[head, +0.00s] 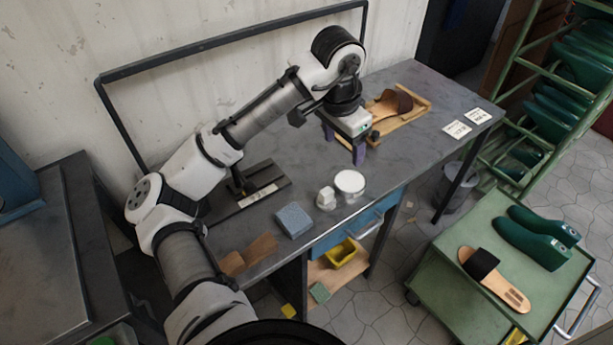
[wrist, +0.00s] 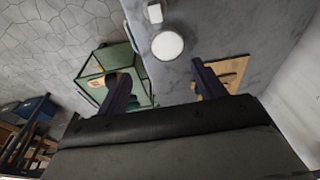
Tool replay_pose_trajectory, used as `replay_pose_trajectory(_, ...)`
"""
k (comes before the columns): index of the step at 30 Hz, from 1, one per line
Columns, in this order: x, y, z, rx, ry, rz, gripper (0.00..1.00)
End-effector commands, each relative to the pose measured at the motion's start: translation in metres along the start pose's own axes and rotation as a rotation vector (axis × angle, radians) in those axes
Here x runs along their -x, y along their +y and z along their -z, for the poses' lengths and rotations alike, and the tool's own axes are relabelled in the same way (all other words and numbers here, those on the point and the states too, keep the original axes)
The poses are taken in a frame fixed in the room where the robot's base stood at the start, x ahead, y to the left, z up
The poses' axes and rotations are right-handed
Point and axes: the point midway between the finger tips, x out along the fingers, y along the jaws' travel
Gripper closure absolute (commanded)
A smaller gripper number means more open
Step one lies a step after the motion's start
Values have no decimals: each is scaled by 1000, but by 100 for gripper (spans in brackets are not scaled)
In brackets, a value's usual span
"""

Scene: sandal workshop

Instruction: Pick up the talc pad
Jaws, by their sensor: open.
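A round white dish or pad (head: 350,182) lies near the front edge of the grey workbench. A small white block (head: 326,197) stands just left of it. I cannot tell for sure which of these is the talc pad. In the wrist view the round white thing (wrist: 168,45) and the white block (wrist: 154,12) lie beyond my fingertips, uncovered. My gripper (head: 358,157) is open with its fingers pointing down, above the bench, behind and slightly right of the round thing. In the wrist view nothing shows between the fingers of my gripper (wrist: 163,82).
A blue-grey block (head: 294,219) lies left of the white things. A wooden board (head: 415,116) with a brown sandal piece lies right of my gripper. A dark stand (head: 262,187) is at left. A green cart (head: 440,250) with green lasts and a sandal stands front right.

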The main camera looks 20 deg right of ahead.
Motion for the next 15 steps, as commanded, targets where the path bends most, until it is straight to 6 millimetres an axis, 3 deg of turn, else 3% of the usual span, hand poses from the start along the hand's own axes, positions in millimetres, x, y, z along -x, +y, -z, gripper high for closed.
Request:
replay_pose_trajectory(4,-17,5,-22,-16,-165,-19,31)
replay_pose_trajectory(8,-33,6,-29,-19,-187,-26,31)
replay_pose_trajectory(15,-80,7,-37,-18,-181,-26,31)
